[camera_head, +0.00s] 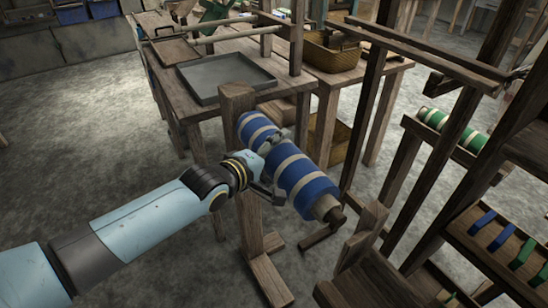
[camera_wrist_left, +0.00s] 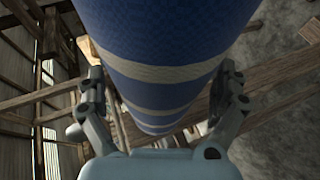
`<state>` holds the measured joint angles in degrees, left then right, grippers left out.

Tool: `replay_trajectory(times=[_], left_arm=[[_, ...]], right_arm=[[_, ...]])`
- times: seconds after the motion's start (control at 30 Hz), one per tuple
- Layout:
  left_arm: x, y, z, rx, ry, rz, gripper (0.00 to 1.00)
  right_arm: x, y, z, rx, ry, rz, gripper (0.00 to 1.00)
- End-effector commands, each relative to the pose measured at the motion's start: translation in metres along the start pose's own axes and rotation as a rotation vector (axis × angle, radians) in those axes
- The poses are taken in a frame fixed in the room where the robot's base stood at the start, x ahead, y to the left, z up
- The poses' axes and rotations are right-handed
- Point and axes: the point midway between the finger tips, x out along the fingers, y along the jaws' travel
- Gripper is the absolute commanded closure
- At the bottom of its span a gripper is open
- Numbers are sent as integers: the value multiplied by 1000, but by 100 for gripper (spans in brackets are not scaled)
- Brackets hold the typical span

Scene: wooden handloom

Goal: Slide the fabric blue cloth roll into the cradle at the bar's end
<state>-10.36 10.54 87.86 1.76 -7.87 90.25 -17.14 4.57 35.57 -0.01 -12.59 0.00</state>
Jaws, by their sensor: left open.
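The blue cloth roll (camera_head: 304,183) with beige bands lies slanted on its bar, from the wooden post at the back to the lower right. The bar's near end (camera_head: 335,214) sticks out beside a wooden upright; I cannot tell whether it rests in a cradle. My left gripper (camera_head: 272,168) is at the roll's left side, around its middle. In the left wrist view the roll (camera_wrist_left: 165,45) runs between the two open fingers (camera_wrist_left: 162,95), one on each side. Whether the fingers touch it is unclear. My right gripper is not in view.
A wooden post (camera_head: 237,110) stands behind the roll's far end. A table with a grey tray (camera_head: 226,78) is behind it. Wooden loom uprights (camera_head: 372,90) and a shelf with a green striped roll (camera_head: 452,129) stand to the right. Bare floor is at the left.

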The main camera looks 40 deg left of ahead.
Motion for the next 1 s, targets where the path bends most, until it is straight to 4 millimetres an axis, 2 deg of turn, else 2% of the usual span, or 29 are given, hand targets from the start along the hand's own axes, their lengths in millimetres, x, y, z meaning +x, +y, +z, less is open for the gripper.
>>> replay_trajectory(times=[0.33,0.9,1.0], left_arm=[[3,0,0,0,0,0,0],[3,0,0,-1,0,0,75],[3,0,0,-1,0,0,76]], right_arm=[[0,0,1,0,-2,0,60],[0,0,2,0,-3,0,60],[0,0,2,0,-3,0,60]])
